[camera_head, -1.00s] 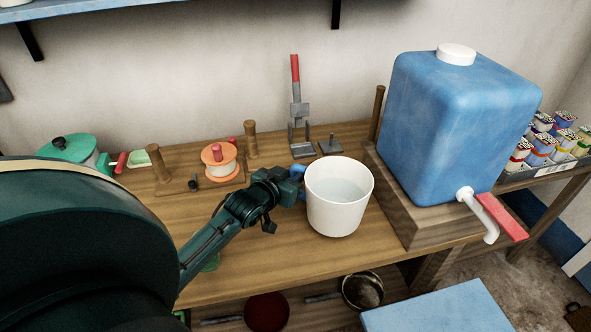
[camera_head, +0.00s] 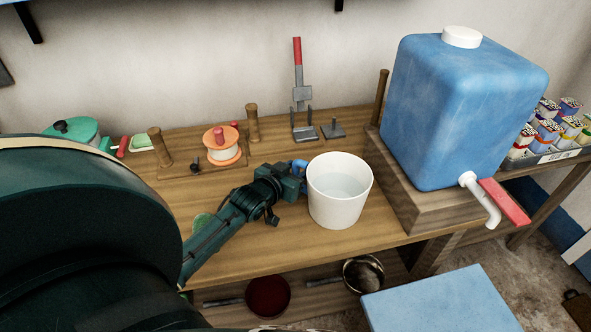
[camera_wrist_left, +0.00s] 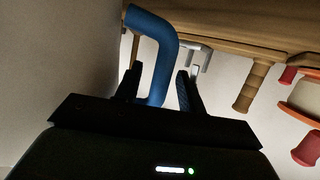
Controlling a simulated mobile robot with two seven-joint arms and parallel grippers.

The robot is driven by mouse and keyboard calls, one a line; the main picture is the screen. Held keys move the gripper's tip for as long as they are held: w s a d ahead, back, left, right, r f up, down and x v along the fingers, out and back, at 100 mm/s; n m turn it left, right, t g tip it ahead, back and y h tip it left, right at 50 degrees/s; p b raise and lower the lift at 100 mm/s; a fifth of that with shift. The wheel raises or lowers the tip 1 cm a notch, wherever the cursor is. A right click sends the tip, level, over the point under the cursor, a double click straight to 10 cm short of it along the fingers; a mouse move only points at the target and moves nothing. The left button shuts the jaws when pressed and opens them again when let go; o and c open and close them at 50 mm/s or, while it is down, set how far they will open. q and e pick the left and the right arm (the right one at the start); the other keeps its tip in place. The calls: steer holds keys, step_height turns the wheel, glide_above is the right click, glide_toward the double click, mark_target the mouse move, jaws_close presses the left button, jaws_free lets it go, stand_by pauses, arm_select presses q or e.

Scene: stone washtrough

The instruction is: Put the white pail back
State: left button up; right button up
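The white pail (camera_head: 337,205) is upright, with clear liquid in it, over the front part of the wooden bench in the head view. Whether its base touches the bench is not clear. Its blue handle (camera_head: 299,167) is on its left side. My left gripper (camera_head: 292,174) reaches in from the left and is at this handle. In the left wrist view the blue handle (camera_wrist_left: 150,25) passes between the two fingers of my left gripper (camera_wrist_left: 160,76), which are closed about it. My right gripper is not in view.
A blue water tank (camera_head: 460,110) with a red-levered tap (camera_head: 503,201) stands on a wooden block to the right. Behind are a red-handled lever tool (camera_head: 299,90), wooden pegs (camera_head: 252,123) and an orange spool (camera_head: 221,146). Pans (camera_head: 363,274) lie below; a blue stool top (camera_head: 440,303) is in front.

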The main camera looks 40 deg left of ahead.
arm_select(q)
steer(key=shift+r, duration=0.2)
steer(key=shift+s, duration=0.35)
steer(key=v, duration=1.1)
steer(key=shift+s+d, duration=0.1)
steer(key=shift+s, duration=0.05)
steer(key=s+d+f+g, duration=0.1)
steer(key=s+d+g, duration=0.1)
steer(key=d, duration=0.1)
steer(key=s+d+f+m+g, duration=0.1)
steer(key=s+d+f+g, duration=0.2)
steer(key=s+d+g, duration=0.1)
steer(key=s+d, duration=0.1)
steer(key=shift+d+f+h, duration=0.3)
steer(key=shift+d+f, duration=0.05)
steer(key=s+d+m+g, duration=0.2)
steer(key=s+d+g, duration=0.35)
steer(key=s, duration=0.35)
steer(key=w+d+f+t+h, duration=0.3)
steer(key=w+d+f+t, duration=0.2)
steer(key=d+f+t, duration=0.1)
steer(key=shift+w+d+f+m+t+h, duration=0.3)
steer(key=shift+w+f+m+t, duration=0.1)
steer(key=shift+f+t, duration=0.35)
